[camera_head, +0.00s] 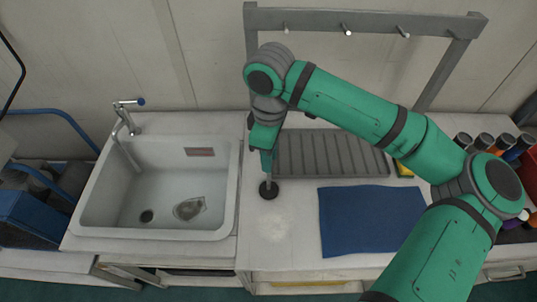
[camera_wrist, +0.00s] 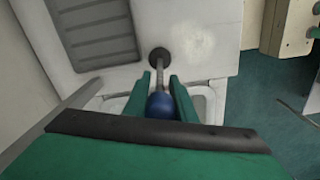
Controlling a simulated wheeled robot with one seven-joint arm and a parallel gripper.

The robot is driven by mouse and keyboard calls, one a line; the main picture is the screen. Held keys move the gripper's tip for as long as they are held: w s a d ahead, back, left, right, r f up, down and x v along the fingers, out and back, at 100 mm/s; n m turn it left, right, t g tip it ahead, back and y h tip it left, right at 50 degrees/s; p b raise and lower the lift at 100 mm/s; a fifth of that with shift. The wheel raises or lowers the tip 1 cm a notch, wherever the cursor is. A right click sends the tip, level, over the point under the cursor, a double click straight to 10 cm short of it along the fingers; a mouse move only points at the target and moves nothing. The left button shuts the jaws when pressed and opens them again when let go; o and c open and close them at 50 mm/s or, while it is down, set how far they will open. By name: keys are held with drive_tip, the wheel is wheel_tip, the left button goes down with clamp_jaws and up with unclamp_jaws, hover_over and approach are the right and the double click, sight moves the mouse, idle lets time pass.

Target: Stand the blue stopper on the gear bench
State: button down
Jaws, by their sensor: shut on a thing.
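The blue stopper has a blue ball knob (camera_wrist: 160,105), a thin grey stem and a round black foot (camera_head: 268,190). My gripper (camera_head: 267,160) is shut on the stopper near its knob, which shows between the fingers in the wrist view (camera_wrist: 165,86). In the head view the fingers hide the knob. The stopper hangs foot down, about upright, over the white bench top (camera_head: 275,255) between the sink and the blue mat. I cannot tell whether the foot touches the surface.
A white sink (camera_head: 105,215) with a tap (camera_head: 128,115) is at left. A grey ribbed drain tray (camera_head: 335,153) lies behind, a blue mat (camera_head: 350,240) at right. Several dark-capped bottles (camera_head: 484,141) stand far right. A grey peg rail (camera_head: 370,22) rises behind. Bare bench lies in front of the foot.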

drive_tip(key=shift+f, duration=0.2)
drive_tip(key=c, duration=0.8)
unclamp_jaws()
drive_tip(key=shift+c, duration=0.2)
drive_tip(key=shift+r, duration=4.5)
